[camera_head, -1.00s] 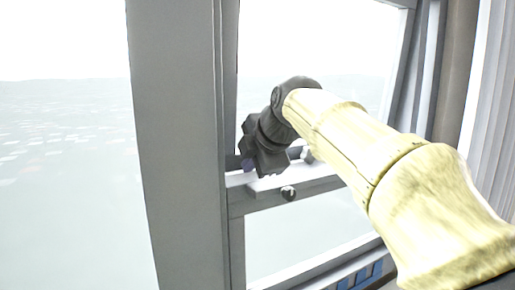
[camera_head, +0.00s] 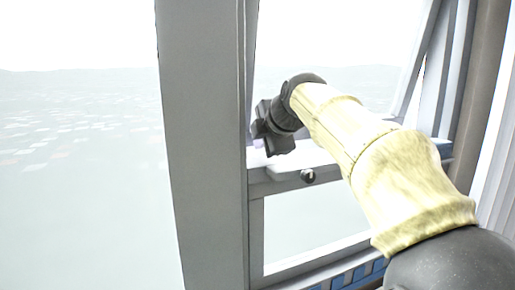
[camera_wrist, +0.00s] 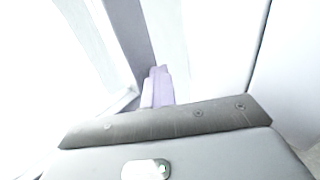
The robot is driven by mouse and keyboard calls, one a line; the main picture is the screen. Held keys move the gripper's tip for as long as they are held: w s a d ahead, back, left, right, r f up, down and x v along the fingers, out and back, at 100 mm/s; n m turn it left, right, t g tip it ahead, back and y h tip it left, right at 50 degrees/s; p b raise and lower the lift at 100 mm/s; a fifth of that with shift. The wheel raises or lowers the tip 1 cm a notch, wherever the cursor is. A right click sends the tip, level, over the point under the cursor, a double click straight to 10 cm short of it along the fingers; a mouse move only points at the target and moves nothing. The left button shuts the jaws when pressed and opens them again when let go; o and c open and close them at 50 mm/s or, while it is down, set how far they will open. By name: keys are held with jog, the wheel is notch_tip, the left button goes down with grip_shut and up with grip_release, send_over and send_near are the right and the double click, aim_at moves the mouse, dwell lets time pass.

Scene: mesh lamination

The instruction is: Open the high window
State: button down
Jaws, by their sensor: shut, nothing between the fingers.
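The high window (camera_head: 340,35) is the upper pane in a grey frame, right of a thick upright post. Its right edge (camera_head: 418,65) slants away from the frame's upright, so the pane looks tilted outward. A grey crossbar (camera_head: 285,184) with a small dark round knob (camera_head: 307,176) runs below it. My gripper (camera_head: 259,146) is at the pane's lower left, just above the crossbar beside the post. Its pale purple fingers (camera_wrist: 157,88) are together and empty in the wrist view. Whether they touch the pane or frame cannot be told.
The thick grey post (camera_head: 203,140) stands close to the left of my gripper. A lower pane (camera_head: 315,222) lies below the crossbar. A brown upright (camera_head: 482,90) and a pale pleated curtain (camera_head: 503,150) are at the right. Blue items (camera_head: 358,276) show at the bottom.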

jog(key=shift+t, duration=0.4)
jog(key=w, duration=0.1)
jog(key=w+a, duration=0.2)
jog(key=shift+w+r, duration=0.3)
jog(key=shift+w, duration=0.1)
jog(key=shift+w+r+y, duration=0.15)
jog(key=shift+w+y, duration=0.1)
jog(key=shift+y, duration=0.05)
jog(key=shift+r, duration=0.15)
